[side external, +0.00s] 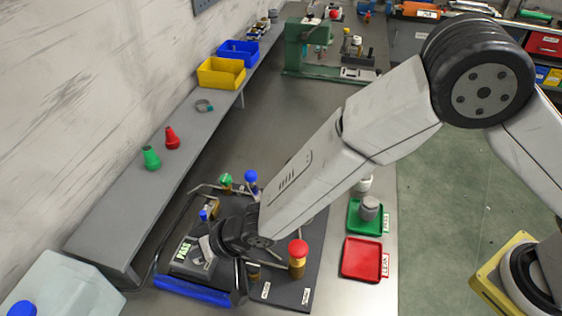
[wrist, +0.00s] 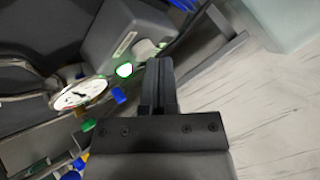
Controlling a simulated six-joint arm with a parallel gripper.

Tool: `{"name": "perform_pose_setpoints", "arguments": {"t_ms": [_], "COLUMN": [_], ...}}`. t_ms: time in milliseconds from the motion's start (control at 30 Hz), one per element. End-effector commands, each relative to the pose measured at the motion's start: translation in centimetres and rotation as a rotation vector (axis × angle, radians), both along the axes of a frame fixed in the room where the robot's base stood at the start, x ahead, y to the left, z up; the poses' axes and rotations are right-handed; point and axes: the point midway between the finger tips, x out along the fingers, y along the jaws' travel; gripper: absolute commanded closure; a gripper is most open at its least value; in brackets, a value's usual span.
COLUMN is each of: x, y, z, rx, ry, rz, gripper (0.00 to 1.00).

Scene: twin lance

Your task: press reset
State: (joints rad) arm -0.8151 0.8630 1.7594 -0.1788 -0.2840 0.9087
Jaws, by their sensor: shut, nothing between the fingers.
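A dark test unit (side external: 185,262) with a lit green PASS screen (side external: 183,249) sits on the bench at the lower middle of the side view. My gripper (side external: 208,246) is low over this unit, beside the screen; my wrist hides part of it. In the wrist view my gripper (wrist: 160,70) is shut and empty. Its fingertips are close to a grey box (wrist: 125,38) with a pale round knob (wrist: 145,49) and a glowing green light (wrist: 124,70). I cannot tell whether the fingers touch the knob. No reset label is readable.
A round gauge (wrist: 80,93) is left of the fingers. A red-topped brass post (side external: 297,258), a blue knob (side external: 250,177) and a green knob (side external: 226,179) stand around my wrist. A green tray (side external: 362,230) and a red tray (side external: 362,262) lie right. A grey shelf (side external: 130,200) runs along the wall.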

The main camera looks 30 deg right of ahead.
Motion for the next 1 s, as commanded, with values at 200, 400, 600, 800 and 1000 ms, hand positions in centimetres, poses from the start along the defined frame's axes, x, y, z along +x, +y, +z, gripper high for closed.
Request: {"name": "perform_pose_setpoints", "arguments": {"t_ms": [200, 400, 600, 800, 1000], "x": [0.0, 0.0, -0.01, -0.02, -0.02], "y": [0.01, 0.0, -0.01, -0.01, -0.02], "z": [-0.21, -0.39, -0.58, -0.76, -0.79], "rx": [0.0, 0.0, -0.001, -0.001, -0.001], "ry": [0.0, 0.0, 0.001, 0.001, 0.001], "rz": [0.0, 0.0, 0.0, 0.0, 0.0], "gripper": [1.0, 1.0, 1.0, 1.0, 1.0]}}
